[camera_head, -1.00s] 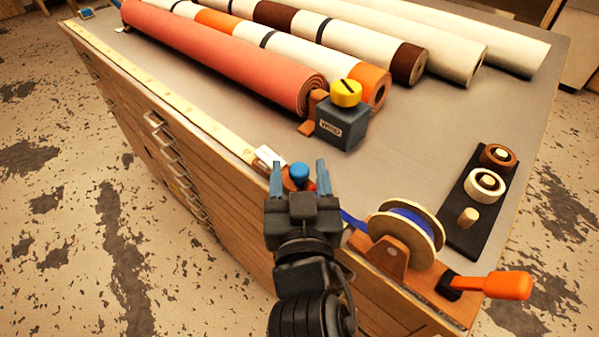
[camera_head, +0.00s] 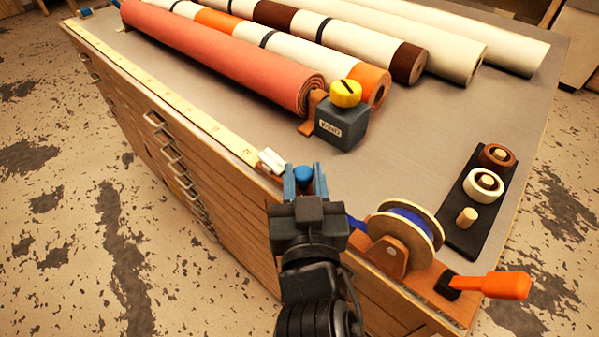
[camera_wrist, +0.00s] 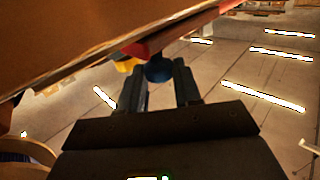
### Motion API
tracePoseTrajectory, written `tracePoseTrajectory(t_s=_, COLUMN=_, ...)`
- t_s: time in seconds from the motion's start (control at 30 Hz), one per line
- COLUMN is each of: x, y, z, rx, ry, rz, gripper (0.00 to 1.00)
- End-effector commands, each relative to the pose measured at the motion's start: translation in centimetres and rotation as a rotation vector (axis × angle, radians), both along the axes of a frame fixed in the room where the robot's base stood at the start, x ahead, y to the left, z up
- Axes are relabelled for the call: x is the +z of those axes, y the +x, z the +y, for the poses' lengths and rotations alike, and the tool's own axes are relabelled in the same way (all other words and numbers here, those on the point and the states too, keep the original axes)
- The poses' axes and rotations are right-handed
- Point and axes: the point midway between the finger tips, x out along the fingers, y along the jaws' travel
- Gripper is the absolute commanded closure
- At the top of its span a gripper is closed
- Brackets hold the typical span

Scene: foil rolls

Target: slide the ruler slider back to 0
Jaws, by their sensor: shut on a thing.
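A pale yellow ruler strip (camera_head: 165,93) runs along the left edge of the cabinet top. The slider's round blue knob (camera_head: 303,175) is near the strip's near end, beside a small white piece (camera_head: 271,160). My gripper (camera_head: 305,178) is shut on the blue knob, with one blue-grey finger on each side. In the wrist view the blue knob (camera_wrist: 158,70) shows between the fingers, below a red part (camera_wrist: 148,46). The slider's body is mostly hidden by my gripper in the head view. The ruler's numbers are too small to read.
A dark box with a yellow knob (camera_head: 342,122) stands behind my gripper. Several rolls (camera_head: 225,57) lie at the back. A blue ribbon spool (camera_head: 405,235) stands close on the right, with an orange handle (camera_head: 495,285). A black tray (camera_head: 470,205) lies farther right.

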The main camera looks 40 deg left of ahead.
Motion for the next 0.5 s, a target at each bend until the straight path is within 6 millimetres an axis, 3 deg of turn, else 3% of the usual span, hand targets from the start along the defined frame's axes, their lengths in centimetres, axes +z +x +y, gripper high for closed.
tracePoseTrajectory(t_s=0.2, x=0.1, y=-0.2, z=-3.5, rx=-0.004, ry=-0.003, rz=0.001, gripper=1.0)
tracePoseTrajectory(t_s=0.5, x=-0.1, y=-0.2, z=-4.2, rx=-0.005, ry=-0.002, rz=0.001, gripper=1.0)
